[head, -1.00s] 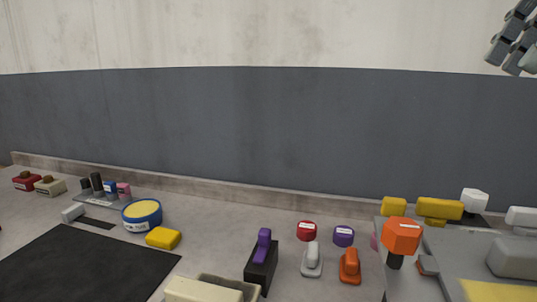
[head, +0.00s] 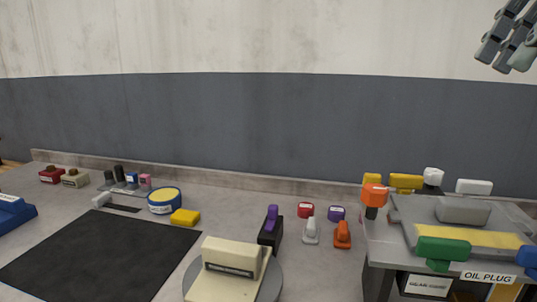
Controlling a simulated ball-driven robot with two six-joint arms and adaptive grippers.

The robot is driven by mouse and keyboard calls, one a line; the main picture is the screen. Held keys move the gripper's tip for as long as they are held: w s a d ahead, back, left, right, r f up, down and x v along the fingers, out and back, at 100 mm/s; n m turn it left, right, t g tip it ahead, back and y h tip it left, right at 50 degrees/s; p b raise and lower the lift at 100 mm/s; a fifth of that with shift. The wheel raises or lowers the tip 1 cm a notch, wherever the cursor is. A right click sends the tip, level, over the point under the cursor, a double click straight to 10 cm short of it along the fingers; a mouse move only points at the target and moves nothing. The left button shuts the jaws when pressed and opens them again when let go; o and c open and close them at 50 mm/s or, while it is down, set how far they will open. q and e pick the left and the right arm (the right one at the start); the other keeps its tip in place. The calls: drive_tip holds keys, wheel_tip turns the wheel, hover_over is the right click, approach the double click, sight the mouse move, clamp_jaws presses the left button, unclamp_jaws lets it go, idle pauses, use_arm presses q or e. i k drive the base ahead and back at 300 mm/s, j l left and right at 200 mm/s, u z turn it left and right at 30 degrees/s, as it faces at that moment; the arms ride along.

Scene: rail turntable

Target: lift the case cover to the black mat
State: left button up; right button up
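The black mat (head: 95,262) lies flat on the grey bench at the lower left, with nothing on it. A grey slab-like cover with a raised grip block (head: 463,211) sits on the grey housing (head: 378,254) at the right; it looks like the case cover, but I see no label naming it. My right gripper (head: 507,42) hangs at the top right, high above the housing and apart from it. It looks empty; its finger gap is unclear. My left gripper is out of view.
A round turntable (head: 272,285) bears a cream block (head: 231,257) at the bottom centre. A green handle (head: 443,250) and an orange knob (head: 374,194) are at the housing. A yellow block (head: 185,217) and a blue-yellow round tin (head: 164,200) stand behind the mat.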

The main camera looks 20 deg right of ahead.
sight(492, 236)
drive_tip(key=k+j, duration=0.8)
drive_tip(key=k, duration=0.15)
